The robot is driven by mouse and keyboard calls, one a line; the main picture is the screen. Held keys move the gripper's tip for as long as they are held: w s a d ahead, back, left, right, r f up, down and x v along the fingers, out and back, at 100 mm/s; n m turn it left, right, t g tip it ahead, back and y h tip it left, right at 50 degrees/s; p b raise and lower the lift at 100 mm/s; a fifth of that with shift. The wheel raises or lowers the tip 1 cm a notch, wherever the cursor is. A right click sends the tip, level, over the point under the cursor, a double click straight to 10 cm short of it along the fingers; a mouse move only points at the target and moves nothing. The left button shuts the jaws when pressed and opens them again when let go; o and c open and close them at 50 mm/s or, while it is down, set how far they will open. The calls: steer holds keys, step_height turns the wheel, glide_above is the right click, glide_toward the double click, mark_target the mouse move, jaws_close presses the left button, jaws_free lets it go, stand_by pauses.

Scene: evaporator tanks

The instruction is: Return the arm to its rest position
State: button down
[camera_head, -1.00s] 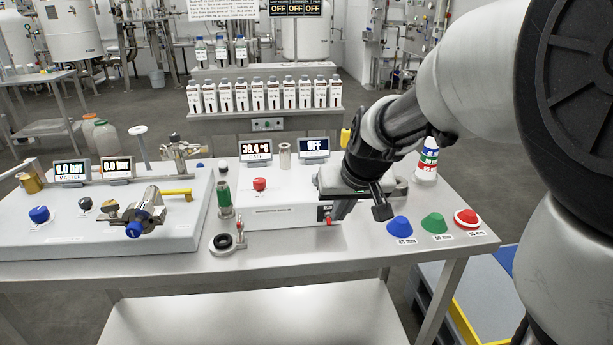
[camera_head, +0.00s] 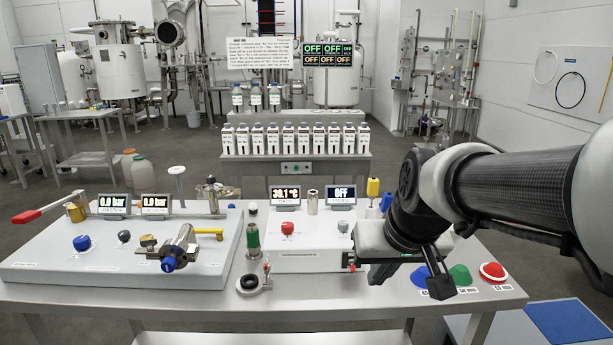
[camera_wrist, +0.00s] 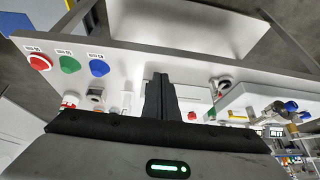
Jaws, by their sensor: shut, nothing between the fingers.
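My gripper (camera_head: 408,283) is at the end of my arm, which reaches in from the right in the head view. It hangs over the right part of the steel table (camera_head: 350,297), in front of the blue, green and red cones. Its fingers are shut with nothing between them. In the wrist view the closed fingers (camera_wrist: 160,97) point toward the table. The gripper body hides part of the white box with the red button (camera_head: 287,228) and part of the blue cone (camera_head: 419,277).
The green cone (camera_head: 460,274) and red cone (camera_head: 492,272) stand near the table's right edge. A yellow-capped item (camera_head: 373,188) stands behind my gripper. A panel with valves (camera_head: 180,250) fills the left. Several bottles (camera_head: 295,140) stand on a bench behind. Floor at far right is partly clear.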

steer(key=s, duration=1.2)
step_height(320, 180, up, 18)
steer(key=s+p, duration=0.1)
steer(key=p, duration=1.6)
steer(key=shift+d+h, duration=0.3)
